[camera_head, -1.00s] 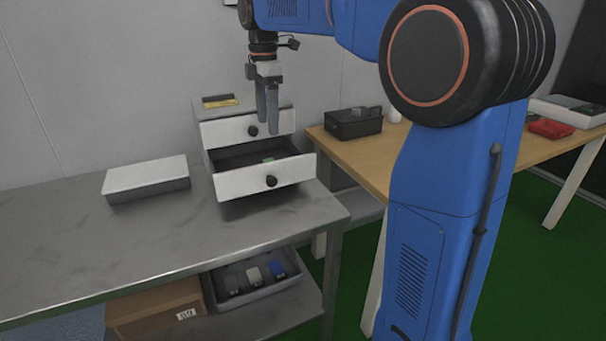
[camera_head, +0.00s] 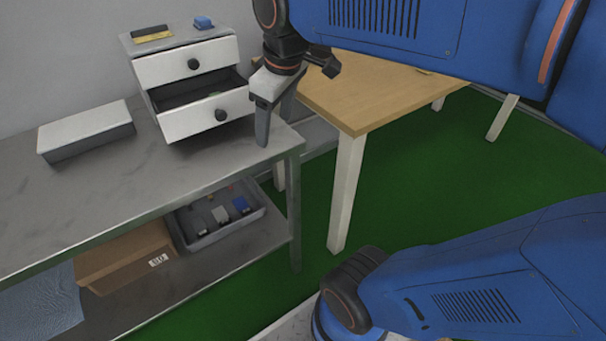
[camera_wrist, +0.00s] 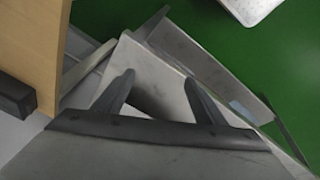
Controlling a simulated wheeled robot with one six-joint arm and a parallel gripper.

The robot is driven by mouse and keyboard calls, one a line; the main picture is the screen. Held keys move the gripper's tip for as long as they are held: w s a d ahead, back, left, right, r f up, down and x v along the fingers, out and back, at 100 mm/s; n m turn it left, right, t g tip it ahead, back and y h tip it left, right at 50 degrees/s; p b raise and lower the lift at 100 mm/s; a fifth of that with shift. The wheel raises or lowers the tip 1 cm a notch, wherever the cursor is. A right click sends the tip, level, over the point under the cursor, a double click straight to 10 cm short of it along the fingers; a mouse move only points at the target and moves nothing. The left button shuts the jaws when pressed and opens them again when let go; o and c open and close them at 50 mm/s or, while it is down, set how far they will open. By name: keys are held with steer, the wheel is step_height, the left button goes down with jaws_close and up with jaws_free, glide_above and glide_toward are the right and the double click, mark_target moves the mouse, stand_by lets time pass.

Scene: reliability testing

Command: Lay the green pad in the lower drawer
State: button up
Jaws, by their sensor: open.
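The white drawer unit (camera_head: 138,46) stands at the back of the grey metal table. Its lower drawer (camera_head: 187,121) is pulled out and its upper drawer (camera_head: 168,67) is shut. My gripper (camera_head: 275,131) is open and empty, pointing down, just right of the lower drawer by the table's right end. In the wrist view the two fingers (camera_wrist: 159,78) are apart with nothing between them.
A blue item (camera_head: 203,22) and a yellow-and-black item (camera_head: 152,33) lie on the unit. A white-topped box (camera_head: 85,126) stands left. Below are a cardboard box (camera_head: 125,255) and a grey bin (camera_head: 194,241). A wooden table (camera_head: 370,90) stands right.

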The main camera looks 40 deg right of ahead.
steer(key=s+f+m+t, duration=0.1)
steer(key=s+f+m, duration=0.4)
steer(key=s+f, duration=0.4)
steer(key=shift+d+m+t, duration=0.3)
steer(key=shift+d, duration=0.1)
steer(key=shift+s, duration=0.1)
